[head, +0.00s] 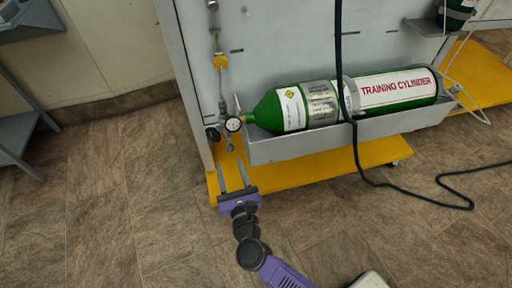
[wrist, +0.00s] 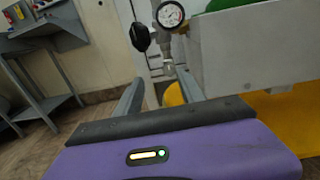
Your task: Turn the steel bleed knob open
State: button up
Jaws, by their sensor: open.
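The steel bleed knob appears to be the small grey metal piece below the gauge in the head view (head: 229,144); it also shows in the wrist view (wrist: 168,68), though its outline is small. A round white pressure gauge (head: 233,124) sits just above it, and a black knob (head: 213,134) is to its left. The black knob also shows in the wrist view (wrist: 140,37). My gripper (head: 230,164) is open and empty, its two fingers pointing towards the fittings. In the wrist view the steel piece lies beyond the fingertips, between their lines, apart from them.
A green training cylinder (head: 380,97) lies in a grey trough (head: 340,136) right of the fittings. A yellow base (head: 310,168) is below. A black hose (head: 358,165) hangs across the cylinder onto the floor. Grey shelving (head: 18,130) stands left; floor between is clear.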

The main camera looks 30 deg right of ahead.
aim_at(231, 150)
jog(key=shift+w+d+f+m+h+b, duration=0.1)
jog(key=shift+w+d+m+b, duration=0.15)
jog(key=shift+w+d+m, duration=0.65)
jog(key=shift+w+d+f+m+h+b, duration=0.15)
jog(key=shift+w+d+m+b, duration=0.15)
jog(key=shift+w, duration=1.1)
jog(key=shift+w+d+f+m+h+b, duration=0.1)
jog(key=shift+w+d+m+b, duration=0.1)
jog(key=shift+w+d+m, duration=0.7)
jog(key=shift+w+a+n, duration=0.25)
jog(key=shift+n, duration=0.15)
jog(key=shift+c, duration=0.5)
grip_shut()
